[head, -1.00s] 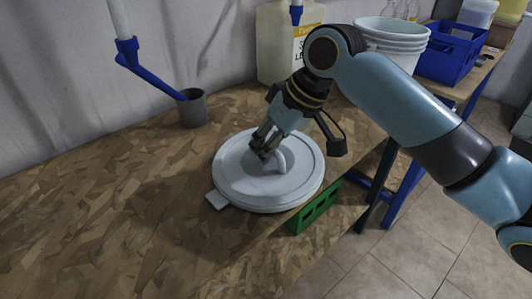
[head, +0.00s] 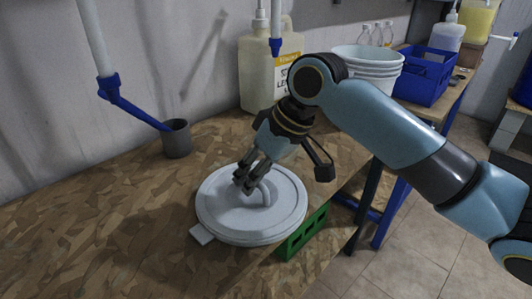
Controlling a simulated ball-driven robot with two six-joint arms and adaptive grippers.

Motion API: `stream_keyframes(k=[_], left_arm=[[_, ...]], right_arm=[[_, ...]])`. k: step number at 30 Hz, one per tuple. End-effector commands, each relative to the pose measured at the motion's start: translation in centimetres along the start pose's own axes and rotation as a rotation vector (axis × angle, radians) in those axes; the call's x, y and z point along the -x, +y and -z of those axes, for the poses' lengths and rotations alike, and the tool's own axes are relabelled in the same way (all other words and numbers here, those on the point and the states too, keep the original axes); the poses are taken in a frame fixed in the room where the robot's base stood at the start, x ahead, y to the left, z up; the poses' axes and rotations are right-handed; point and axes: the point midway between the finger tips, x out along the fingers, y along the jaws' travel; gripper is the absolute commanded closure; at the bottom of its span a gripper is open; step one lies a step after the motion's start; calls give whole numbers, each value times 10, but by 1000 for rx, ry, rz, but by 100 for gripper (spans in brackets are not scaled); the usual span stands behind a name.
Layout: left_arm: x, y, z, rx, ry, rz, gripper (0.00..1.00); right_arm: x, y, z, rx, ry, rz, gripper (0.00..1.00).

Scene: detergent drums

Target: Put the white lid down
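The white lid (head: 225,221) is a round, flat disc with a raised arched handle and a small tab at its lower left. It lies level at the bench's front right; I cannot tell whether its underside touches the bench. My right gripper (head: 245,185) reaches in from above, and its dark fingers are closed at the handle, hiding part of it. The right end of the handle shows beside the fingers. My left gripper is not in view.
The wooden bench (head: 80,220) is clear to the left. A grey cup (head: 176,139) stands near the wall, under a blue spout. A green slotted piece (head: 303,236) is at the bench edge by the lid. A yellowish canister (head: 258,75), white buckets (head: 366,75) and a blue crate (head: 420,78) stand behind.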

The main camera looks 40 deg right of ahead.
Motion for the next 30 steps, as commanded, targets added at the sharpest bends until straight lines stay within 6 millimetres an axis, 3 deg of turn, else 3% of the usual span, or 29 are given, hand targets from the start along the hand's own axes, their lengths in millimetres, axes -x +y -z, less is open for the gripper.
stream_keyframes(k=[6, 12, 18, 30], left_arm=[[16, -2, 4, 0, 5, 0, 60], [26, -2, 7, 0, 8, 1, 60], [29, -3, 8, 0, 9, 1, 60], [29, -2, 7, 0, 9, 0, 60]], right_arm=[[55, 0, 1, 9, -1, -6, 71], [90, 1, 1, 5, -1, -5, 71], [104, 0, 0, 3, -2, -1, 71], [104, -1, 0, 1, -1, 1, 71]])
